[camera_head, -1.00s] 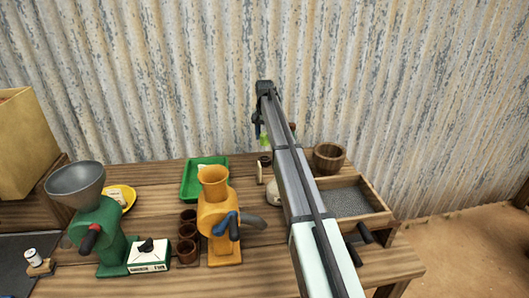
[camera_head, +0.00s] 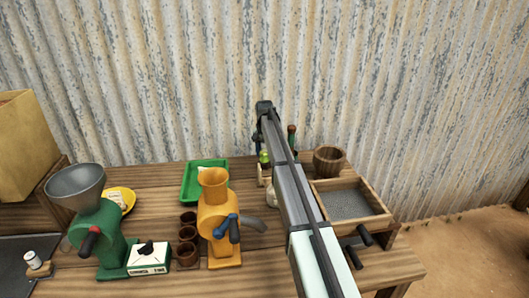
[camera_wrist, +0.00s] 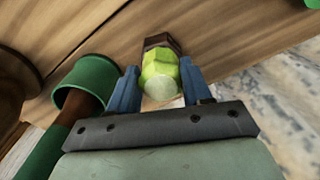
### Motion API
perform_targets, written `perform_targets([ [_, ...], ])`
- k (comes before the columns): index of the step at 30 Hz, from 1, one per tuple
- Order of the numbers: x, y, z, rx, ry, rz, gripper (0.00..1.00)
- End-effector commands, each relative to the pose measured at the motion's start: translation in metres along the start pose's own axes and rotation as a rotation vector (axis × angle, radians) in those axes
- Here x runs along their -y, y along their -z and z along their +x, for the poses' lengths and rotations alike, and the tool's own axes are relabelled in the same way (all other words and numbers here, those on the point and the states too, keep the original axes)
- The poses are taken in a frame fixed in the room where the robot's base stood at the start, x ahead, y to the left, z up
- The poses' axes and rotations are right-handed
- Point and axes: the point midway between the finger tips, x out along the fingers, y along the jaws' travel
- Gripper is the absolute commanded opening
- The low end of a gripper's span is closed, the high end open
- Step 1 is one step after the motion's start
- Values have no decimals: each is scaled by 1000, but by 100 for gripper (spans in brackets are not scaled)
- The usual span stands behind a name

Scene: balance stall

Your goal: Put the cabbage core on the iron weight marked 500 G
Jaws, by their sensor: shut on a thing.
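The cabbage core (camera_wrist: 160,82), a pale lime-green lump with a whitish cut end, is between the blue fingers of my gripper (camera_wrist: 159,70) in the wrist view. My gripper is shut on it. A dark brown, angular weight (camera_wrist: 157,40) lies directly beyond the core and is partly hidden by it; no marking on it is legible. In the head view the core (camera_head: 264,157) is a small green spot below my gripper (camera_head: 262,147), over the place of the weight. I cannot tell whether core and weight touch.
A green cylinder (camera_wrist: 88,85) is close to the left finger in the wrist view. In the head view a wooden bowl (camera_head: 328,161) and a wooden-framed tray (camera_head: 385,218) are to the right. A green tray (camera_head: 186,190) and an orange grinder (camera_head: 214,210) are left.

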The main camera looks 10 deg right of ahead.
Motion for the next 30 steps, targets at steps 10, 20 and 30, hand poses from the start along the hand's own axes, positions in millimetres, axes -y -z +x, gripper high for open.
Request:
perform_targets([
  [10,0,0,1,0,0,0,74],
  [20,0,0,-5,0,0,0,74],
  [30,0,1,-59,-2,1,0,74],
])
